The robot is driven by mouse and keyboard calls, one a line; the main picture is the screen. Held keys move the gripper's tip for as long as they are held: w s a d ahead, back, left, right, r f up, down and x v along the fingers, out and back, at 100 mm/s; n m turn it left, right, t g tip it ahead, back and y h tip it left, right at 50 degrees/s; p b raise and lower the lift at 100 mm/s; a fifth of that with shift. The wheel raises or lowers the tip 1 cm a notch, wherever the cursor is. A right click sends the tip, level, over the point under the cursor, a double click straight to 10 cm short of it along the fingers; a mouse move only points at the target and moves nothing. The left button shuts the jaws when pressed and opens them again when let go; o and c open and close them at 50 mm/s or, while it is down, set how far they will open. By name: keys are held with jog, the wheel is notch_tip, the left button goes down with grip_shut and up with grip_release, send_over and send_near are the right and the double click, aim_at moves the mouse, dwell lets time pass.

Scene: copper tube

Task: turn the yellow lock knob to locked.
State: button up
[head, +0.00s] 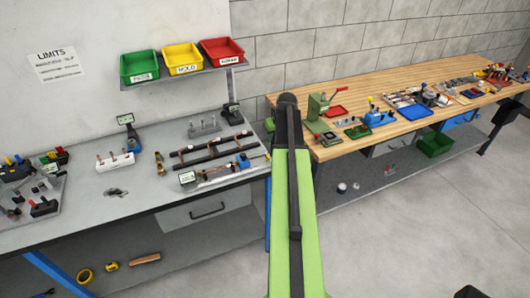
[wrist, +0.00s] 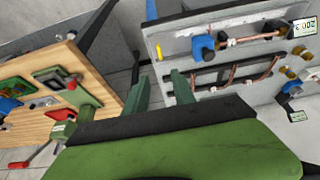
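In the wrist view a small upright yellow piece (wrist: 158,52) shows at the grey bench's edge, beside a blue block (wrist: 203,46) that holds a copper tube (wrist: 255,38). It may be the lock knob; its setting is too small to read. The blue block also shows in the head view (head: 242,161); I cannot make out the yellow piece there. My gripper (wrist: 161,82) is open and empty, its two green fingers apart and pointing toward the bench edge. In the head view my green arm hides the gripper.
The grey bench (head: 130,190) carries a dark rack (head: 205,148) with copper tubes and small displays. A wooden bench (head: 345,150) with tools stands to the right in the head view. Colored bins (head: 182,57) sit on a shelf above.

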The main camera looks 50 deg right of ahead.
aim_at(266, 156)
jog(key=b+x, duration=1.6)
jog(key=x, duration=0.1)
jog(key=shift+a+f, duration=0.1)
jog(key=shift+f, duration=0.2)
jog(key=shift+r, duration=0.1)
jog(key=shift+c, duration=0.4)
grip_shut()
jog(key=shift+s+a, duration=0.1)
jog(key=shift+a, duration=0.4)
jog(key=shift+d, duration=0.3)
jog(key=shift+m, duration=0.3)
